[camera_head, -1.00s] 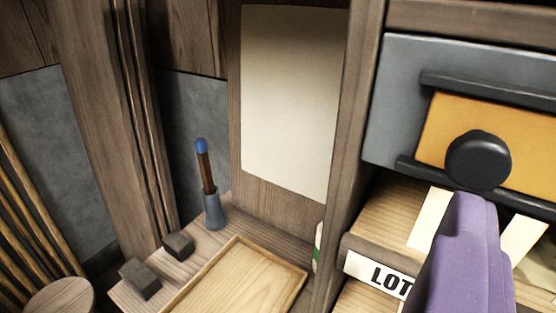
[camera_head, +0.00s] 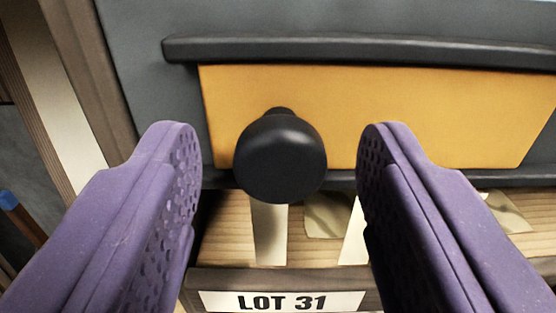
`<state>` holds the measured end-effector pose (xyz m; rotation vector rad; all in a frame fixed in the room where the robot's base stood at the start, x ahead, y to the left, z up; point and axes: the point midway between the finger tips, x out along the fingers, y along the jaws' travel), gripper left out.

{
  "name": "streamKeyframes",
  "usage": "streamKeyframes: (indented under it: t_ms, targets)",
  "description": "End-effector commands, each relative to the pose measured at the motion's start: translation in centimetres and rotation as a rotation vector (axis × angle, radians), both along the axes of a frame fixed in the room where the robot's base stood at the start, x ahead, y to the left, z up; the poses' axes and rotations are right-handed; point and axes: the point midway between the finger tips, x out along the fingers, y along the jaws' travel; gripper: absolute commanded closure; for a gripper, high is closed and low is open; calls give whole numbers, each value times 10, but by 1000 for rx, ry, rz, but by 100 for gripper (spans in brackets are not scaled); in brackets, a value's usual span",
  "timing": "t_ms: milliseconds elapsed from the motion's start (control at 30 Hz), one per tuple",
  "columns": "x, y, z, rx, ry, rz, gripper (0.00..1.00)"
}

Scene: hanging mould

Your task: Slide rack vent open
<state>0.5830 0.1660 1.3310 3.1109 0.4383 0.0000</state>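The rack vent is an orange sliding panel (camera_head: 400,105) set between dark upper and lower rails on a grey board. A round black knob (camera_head: 280,157) sticks out from the panel near its left end. My gripper (camera_head: 278,150) has two purple fingers, spread wide apart, one on each side of the knob. The knob shows between the fingertips with a gap on both sides, nearer the left one by a little. Nothing is held. The lower rail is partly hidden by the knob and fingers.
The dark upper rail (camera_head: 360,50) runs above the panel. Below is a wooden shelf (camera_head: 318,240) with pale strips and a "LOT 31" label (camera_head: 282,301). A wooden post (camera_head: 75,70) stands at the left. A blue-tipped tool (camera_head: 10,202) shows at the left edge.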

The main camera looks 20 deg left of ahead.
Motion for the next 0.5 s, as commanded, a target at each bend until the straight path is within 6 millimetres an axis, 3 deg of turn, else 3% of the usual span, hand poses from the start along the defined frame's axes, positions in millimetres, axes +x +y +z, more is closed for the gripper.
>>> streamKeyframes:
  t_ms: [33, 233, 500]
  targets:
    - [0, 0, 0, 0, 0, 0, 54]
    - [0, 0, 0, 0, 0, 0, 100]
    - [1, -5, 0, 0, -1, -2, 100]
